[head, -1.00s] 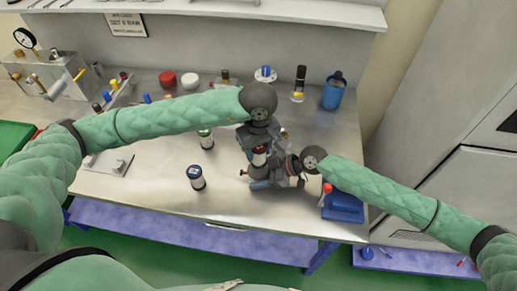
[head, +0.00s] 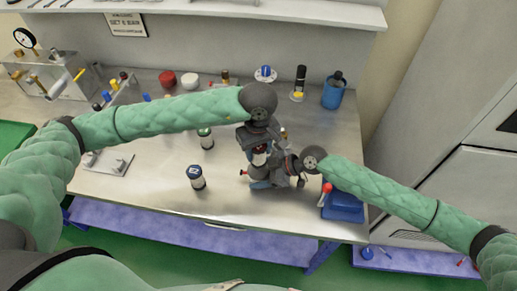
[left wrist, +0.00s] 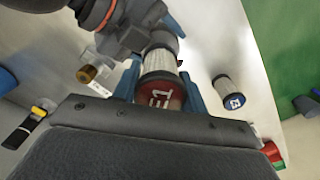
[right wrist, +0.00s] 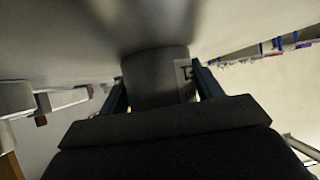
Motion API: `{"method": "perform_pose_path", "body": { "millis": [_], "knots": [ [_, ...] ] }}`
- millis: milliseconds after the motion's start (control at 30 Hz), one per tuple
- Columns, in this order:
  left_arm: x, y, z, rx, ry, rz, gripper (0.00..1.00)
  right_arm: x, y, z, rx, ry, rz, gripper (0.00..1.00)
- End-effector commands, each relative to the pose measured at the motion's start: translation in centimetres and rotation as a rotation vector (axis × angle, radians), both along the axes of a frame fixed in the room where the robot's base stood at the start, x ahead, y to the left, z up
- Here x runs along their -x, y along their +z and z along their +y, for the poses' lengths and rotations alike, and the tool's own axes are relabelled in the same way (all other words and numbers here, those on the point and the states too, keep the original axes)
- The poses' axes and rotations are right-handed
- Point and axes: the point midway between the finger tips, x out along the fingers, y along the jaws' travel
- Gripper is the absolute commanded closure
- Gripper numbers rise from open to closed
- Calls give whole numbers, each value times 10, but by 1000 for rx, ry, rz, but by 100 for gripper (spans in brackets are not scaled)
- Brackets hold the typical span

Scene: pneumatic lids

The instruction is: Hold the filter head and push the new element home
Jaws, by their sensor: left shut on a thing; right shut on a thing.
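The new element, with a dark red cap marked E1 (left wrist: 160,97) and a pale ribbed body, is between the blue fingers of my left gripper (left wrist: 161,82), which is shut on it. It stands above a grey filter head (left wrist: 160,40); the seam is partly hidden, so I cannot tell how deep it sits. In the head view the element's cap (head: 259,159) shows small below my left wrist. My right gripper (right wrist: 158,85) is shut on the grey cylindrical filter head (right wrist: 150,72), which carries a white label, and grips it from the side.
A blue-capped canister (head: 196,176) and a green-capped one (head: 206,138) stand on the steel bench left of the grippers. A blue block with a red-tipped item (head: 343,207) lies right. The front centre of the bench is clear.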

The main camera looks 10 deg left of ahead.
Motion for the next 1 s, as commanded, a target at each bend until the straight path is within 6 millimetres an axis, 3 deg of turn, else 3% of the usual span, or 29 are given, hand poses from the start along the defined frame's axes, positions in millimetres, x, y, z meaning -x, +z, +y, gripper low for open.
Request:
{"method": "perform_pose_path", "body": {
  "millis": [1000],
  "knots": [
    [0,-15,0,-1,1,-1,79,1,-3,-1,3,1,2,58]
  ]
}}
